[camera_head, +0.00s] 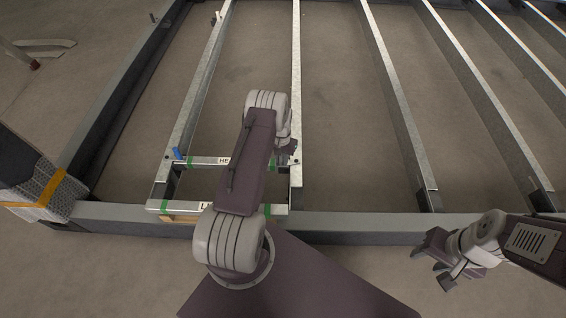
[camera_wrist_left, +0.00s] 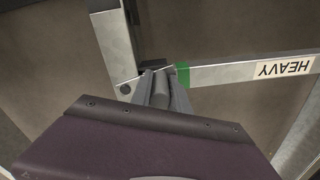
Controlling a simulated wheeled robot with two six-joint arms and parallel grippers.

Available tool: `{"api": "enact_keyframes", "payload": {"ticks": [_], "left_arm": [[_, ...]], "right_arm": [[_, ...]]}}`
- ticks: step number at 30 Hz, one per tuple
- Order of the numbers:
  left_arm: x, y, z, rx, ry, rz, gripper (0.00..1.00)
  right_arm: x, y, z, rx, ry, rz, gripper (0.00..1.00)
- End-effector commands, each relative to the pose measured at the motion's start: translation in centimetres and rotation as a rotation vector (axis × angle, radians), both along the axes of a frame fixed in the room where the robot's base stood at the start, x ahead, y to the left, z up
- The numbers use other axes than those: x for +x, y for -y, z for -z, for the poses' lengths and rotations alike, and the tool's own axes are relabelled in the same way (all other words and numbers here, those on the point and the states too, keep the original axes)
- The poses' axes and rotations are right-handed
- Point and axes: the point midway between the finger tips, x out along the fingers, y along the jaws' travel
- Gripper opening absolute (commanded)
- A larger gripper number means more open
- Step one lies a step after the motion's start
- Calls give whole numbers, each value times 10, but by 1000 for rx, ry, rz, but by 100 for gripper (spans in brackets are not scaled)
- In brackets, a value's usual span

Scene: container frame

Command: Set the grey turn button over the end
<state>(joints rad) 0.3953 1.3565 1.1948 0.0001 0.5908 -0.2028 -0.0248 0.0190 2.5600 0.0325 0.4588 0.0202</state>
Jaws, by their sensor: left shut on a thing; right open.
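The metal bar labelled HEAVY (camera_head: 203,161) spans between two steel rails in the head view, with green tape near its ends. It also shows in the wrist view (camera_wrist_left: 230,74). My left gripper (camera_head: 288,150) is at this bar's right end, beside the right rail. In the left wrist view its fingers (camera_wrist_left: 161,88) are shut on a grey piece (camera_wrist_left: 161,95), apparently the turn button, at the bar's taped end. The fingers hide much of it, so I cannot tell its exact turn. My right gripper (camera_head: 447,265) is open and empty at the lower right, away from the frame.
A blue piece (camera_head: 178,153) stands at the bar's left end. A second labelled bar (camera_head: 185,206) lies nearer, partly behind my left arm. Long steel rails (camera_head: 297,80) run away from the front beam (camera_head: 350,224). A strapped bundle (camera_head: 45,193) lies at the left.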

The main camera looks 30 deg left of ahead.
Motion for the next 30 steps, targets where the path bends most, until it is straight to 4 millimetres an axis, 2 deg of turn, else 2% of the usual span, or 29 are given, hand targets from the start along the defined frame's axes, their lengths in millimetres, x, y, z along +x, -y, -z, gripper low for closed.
{"api": "enact_keyframes", "payload": {"ticks": [12,29,30], "left_arm": [[9,-8,0,1,2,173,0],[10,-8,0,1,2,196,0],[10,-8,0,1,2,195,32]], "right_arm": [[0,0,7,0,0,0,43],[0,0,8,0,0,0,43],[0,0,8,0,0,0,43]]}}
